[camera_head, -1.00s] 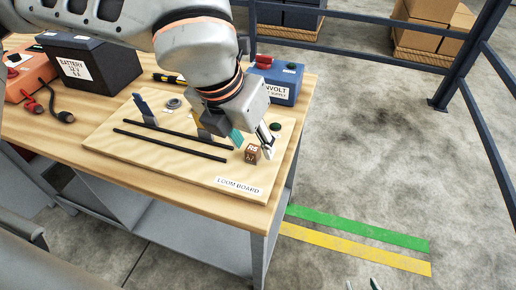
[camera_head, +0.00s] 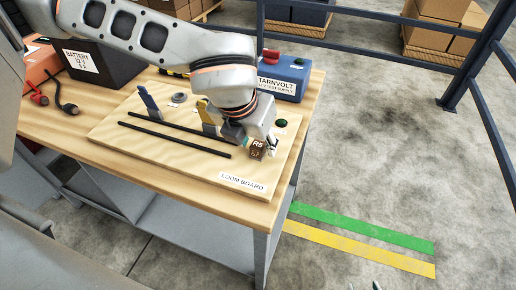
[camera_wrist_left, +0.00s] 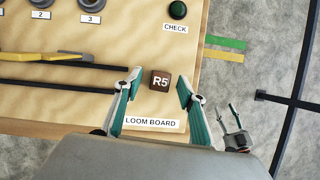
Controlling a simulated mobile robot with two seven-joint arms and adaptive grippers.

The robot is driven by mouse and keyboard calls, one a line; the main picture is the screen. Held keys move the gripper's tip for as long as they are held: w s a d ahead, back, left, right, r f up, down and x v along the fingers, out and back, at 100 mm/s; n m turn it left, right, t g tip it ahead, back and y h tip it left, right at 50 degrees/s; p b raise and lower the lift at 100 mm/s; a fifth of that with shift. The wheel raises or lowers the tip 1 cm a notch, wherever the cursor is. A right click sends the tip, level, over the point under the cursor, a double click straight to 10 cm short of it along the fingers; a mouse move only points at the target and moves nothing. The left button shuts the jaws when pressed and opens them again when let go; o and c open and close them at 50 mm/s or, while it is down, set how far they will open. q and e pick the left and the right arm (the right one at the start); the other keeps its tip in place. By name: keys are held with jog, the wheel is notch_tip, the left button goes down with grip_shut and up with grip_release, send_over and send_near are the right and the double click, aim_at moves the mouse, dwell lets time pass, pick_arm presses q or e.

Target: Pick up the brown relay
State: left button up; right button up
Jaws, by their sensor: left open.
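The brown relay (camera_head: 257,149), a small cube marked R5, stands on the pale loom board (camera_head: 185,160) near its right end. In the left wrist view the relay (camera_wrist_left: 160,80) lies between the fingertips of my left gripper (camera_wrist_left: 158,84), with a gap on each side. The left gripper (camera_head: 258,143) is open and comes down over the relay in the head view, partly hidden by its own wrist. My right gripper (camera_wrist_left: 235,125) is away from the board, past its edge, with its fingers apart; only its tips show at the bottom of the head view.
A green button (camera_head: 281,123) is close behind the relay. A blue supply box (camera_head: 283,77) and black battery (camera_head: 102,62) stand at the back.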

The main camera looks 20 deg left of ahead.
pick_arm(q)
grip_shut()
